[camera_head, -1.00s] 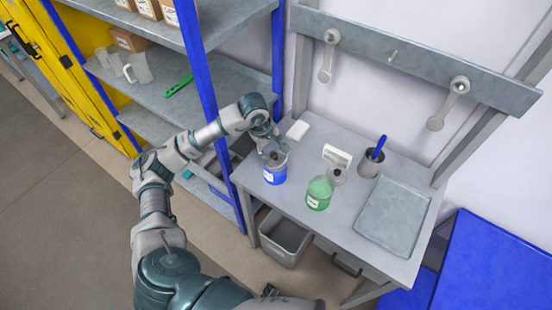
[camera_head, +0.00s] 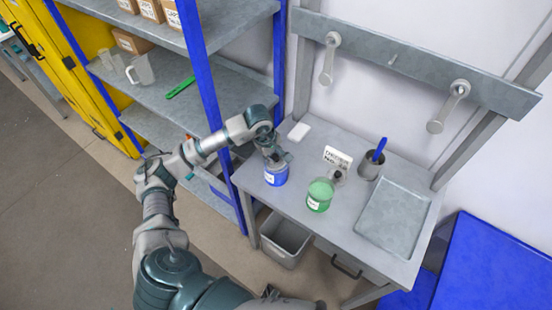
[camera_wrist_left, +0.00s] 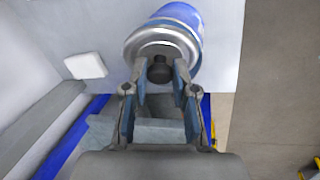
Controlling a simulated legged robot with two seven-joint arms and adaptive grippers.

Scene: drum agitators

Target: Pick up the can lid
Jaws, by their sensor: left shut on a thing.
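A blue can (camera_head: 275,177) with a white label stands at the left of the grey table. My left gripper (camera_head: 275,158) is over its top, coming from behind and above. In the left wrist view, the can lid (camera_wrist_left: 163,37) is a grey metal disc with a dark knob (camera_wrist_left: 160,70). The fingers of my left gripper (camera_wrist_left: 160,76) are on either side of the knob and shut on it. The lid appears to be at the can's top; the gripper hides any gap. My right gripper is not in view.
A grey cup (camera_head: 370,165) with a blue handle and a flat tray (camera_head: 394,222) are farther right. A blue shelf post (camera_head: 208,95) rises close to my arm.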

